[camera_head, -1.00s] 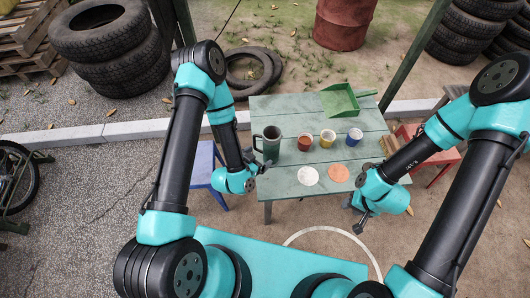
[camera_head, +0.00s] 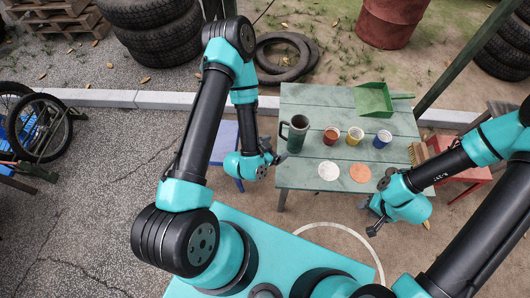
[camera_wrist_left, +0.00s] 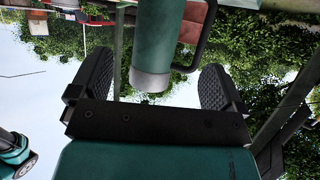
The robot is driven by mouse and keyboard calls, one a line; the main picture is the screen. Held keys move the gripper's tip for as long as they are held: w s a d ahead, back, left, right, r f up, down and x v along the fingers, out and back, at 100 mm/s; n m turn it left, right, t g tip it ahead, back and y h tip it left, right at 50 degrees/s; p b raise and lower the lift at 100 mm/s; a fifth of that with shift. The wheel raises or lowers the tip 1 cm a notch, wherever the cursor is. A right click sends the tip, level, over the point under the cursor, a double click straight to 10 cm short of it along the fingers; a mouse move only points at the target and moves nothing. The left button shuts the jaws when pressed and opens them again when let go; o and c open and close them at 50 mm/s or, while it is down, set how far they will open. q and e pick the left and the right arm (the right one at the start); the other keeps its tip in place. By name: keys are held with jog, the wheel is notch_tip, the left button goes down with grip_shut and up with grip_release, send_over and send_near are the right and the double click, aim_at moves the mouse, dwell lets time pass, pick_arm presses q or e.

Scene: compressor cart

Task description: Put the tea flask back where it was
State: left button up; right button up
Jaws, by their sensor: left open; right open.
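The tea flask (camera_head: 296,136), a tall dark green vessel with a grey top and a side handle, stands upright on the left part of the green table (camera_head: 303,98). My left gripper (camera_head: 273,150) is open and empty, just left of the flask at the table's left edge. In the left wrist view, which is upside down, the flask (camera_wrist_left: 160,45) shows between and beyond the open fingers (camera_wrist_left: 158,88), its handle to the right. Its lower part is cut off there. My right gripper (camera_head: 372,222) is open and empty, in front of the table's right side.
A green dustpan (camera_head: 373,100) lies at the back. A blue stool (camera_head: 226,146) stands left of the table.

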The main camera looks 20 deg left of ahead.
pick_arm(q)
jog(key=s+a+n+g+y, duration=0.2)
jog(key=s+a+n+g, duration=0.4)
jog(key=g, duration=0.5)
jog(key=s, duration=0.2)
jog(key=shift+s+f+n, duration=0.35)
jog(key=shift+n, duration=0.05)
jog(key=shift+d, duration=0.15)
dwell(0.6)
